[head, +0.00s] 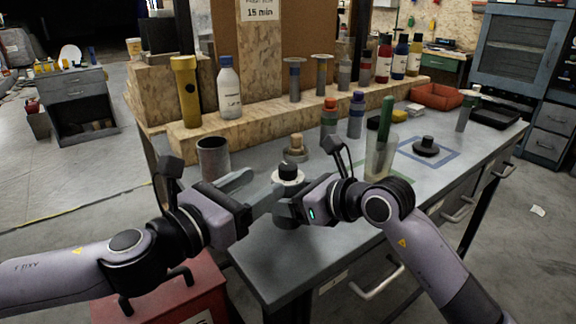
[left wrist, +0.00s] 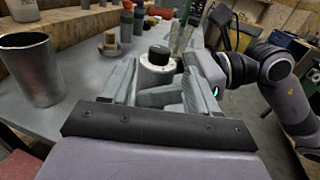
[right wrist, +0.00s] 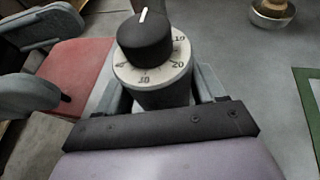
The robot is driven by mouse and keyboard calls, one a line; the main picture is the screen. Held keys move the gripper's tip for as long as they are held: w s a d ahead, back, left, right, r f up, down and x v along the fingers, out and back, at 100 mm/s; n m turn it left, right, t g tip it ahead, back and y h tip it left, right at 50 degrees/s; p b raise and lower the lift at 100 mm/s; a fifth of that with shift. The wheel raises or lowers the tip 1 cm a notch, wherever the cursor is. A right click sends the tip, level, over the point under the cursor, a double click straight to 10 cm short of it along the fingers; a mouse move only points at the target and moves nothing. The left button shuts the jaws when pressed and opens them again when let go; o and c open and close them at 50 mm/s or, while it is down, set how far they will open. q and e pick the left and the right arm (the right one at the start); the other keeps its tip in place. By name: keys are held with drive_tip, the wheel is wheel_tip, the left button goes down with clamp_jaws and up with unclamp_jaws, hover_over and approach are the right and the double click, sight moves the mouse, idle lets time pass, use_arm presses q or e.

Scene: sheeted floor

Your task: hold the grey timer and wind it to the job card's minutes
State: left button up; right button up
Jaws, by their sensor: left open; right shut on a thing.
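The grey timer (head: 287,182) is held upright above the table's front edge. It has a white dial and a black knob (right wrist: 145,38). The dial shows 10, 20, 30 and 40. The knob's white line points to the far side in the right wrist view, where the dial marks are hidden. My right gripper (head: 294,207) is shut around the timer's body. My left gripper (head: 255,188) is open just left of the timer. In the left wrist view, the timer's knob (left wrist: 158,53) shows beyond and between the open fingers. The job card (head: 260,10) reads 15 min.
A grey dish with a wooden peg (head: 296,150) stands behind the timer. Bottles and holders line a wooden ledge (head: 262,108). A red cabinet (head: 165,293) is below left. Grey tabletop (head: 330,235) is clear in front.

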sight(281, 170)
use_arm(q)
drive_tip(key=x, duration=0.8)
drive_tip(key=shift+w+d, duration=0.2)
drive_tip(key=shift+c, duration=0.3)
drive_tip(key=c, duration=0.9)
